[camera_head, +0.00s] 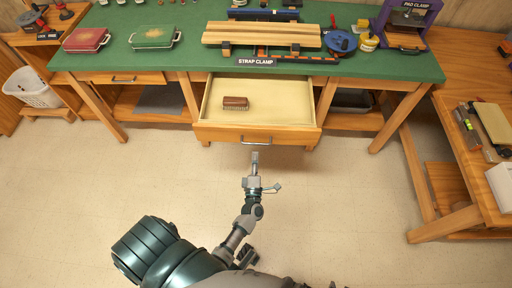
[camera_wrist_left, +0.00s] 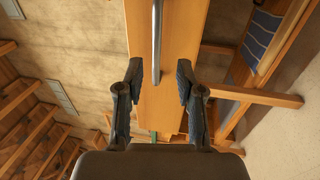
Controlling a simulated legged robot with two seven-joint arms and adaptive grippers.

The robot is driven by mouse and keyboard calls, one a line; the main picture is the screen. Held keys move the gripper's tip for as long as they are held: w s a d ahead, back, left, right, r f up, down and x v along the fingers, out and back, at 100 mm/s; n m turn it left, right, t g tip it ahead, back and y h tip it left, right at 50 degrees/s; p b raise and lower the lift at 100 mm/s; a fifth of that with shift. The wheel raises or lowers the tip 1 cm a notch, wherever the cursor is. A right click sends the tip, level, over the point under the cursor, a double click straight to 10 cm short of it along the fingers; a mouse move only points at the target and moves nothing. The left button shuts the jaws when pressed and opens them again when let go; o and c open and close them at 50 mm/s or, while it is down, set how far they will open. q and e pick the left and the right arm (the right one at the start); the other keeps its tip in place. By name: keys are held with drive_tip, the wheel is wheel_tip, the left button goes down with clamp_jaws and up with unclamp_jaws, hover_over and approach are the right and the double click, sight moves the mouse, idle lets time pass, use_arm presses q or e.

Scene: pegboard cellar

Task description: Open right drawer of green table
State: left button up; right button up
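The green table (camera_head: 190,62) spans the back of the head view. Its right drawer (camera_head: 210,132) is pulled well out, showing a pale interior with a brown brush (camera_head: 235,103) inside. The drawer's metal handle (camera_head: 256,143) is on its wooden front. The handle also shows as a grey bar in the left wrist view (camera_wrist_left: 157,40). My left gripper (camera_head: 254,158) is just in front of the handle. In the wrist view its fingers (camera_wrist_left: 158,92) are spread apart, with the bar ahead between them and no visible grip on it. My right gripper is not visible.
The left drawer (camera_head: 100,77) is shut. A strap clamp with boards (camera_head: 262,40) lies on the tabletop above the open drawer. A white basket (camera_head: 33,88) stands at the left; a wooden bench (camera_head: 440,130) is at the right. The floor before the drawer is clear.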

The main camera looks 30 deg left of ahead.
use_arm(q)
drive_tip(key=v, duration=0.5)
drive_tip(key=shift+s+d+f, duration=0.1)
drive_tip(key=shift+s, duration=0.05)
drive_tip(key=s+d+f+m+g+h+p, duration=0.45)
drive_tip(key=d+f+m+h, duration=0.65)
drive_tip(key=m, duration=0.5)
drive_tip(key=s+a+f+m+g+p, duration=0.2)
drive_tip(key=s+f+m+g, duration=0.3)
drive_tip(key=s, duration=0.6)
drive_tip(key=s+a+f+m+g+p, duration=0.2)
drive_tip(key=s+f+m+g, duration=0.3)
drive_tip(key=s, duration=0.6)
drive_tip(key=shift+a+f+g, duration=0.55)
drive_tip(key=shift+a+f, duration=0.05)
drive_tip(key=shift+f, duration=0.05)
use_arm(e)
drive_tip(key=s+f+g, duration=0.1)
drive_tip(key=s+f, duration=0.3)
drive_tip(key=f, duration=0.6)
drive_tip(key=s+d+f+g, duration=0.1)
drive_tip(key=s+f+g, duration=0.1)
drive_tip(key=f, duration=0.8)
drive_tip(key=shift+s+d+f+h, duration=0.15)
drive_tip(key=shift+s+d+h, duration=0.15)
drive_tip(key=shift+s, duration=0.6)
use_arm(q)
drive_tip(key=shift+s, duration=0.1)
